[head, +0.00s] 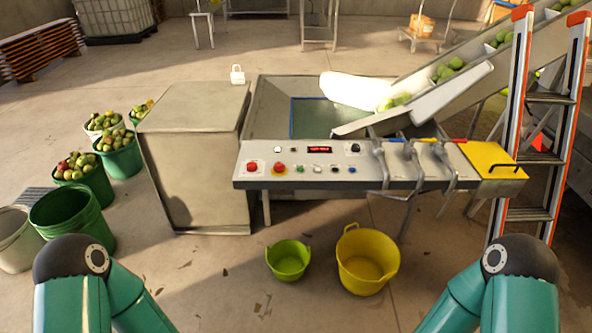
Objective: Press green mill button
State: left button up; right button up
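The control panel (385,181) is a grey console in the middle of the head view, standing above the floor on legs. A small green button (300,169) sits in its lower row, right of a red button with a yellow surround (279,168). Another red button (252,167) is at the left end. Small pale buttons and a blue button (352,170) are to the right of the green one. A red-lit display (320,150) is above. No label is readable. Teal links of both my arms show at the bottom corners; neither gripper is in view.
A ladder (545,130) stands at right. A beige cabinet (195,150) is left of the panel. A green tub (288,260) and a yellow tub (366,262) stand on the floor in front.

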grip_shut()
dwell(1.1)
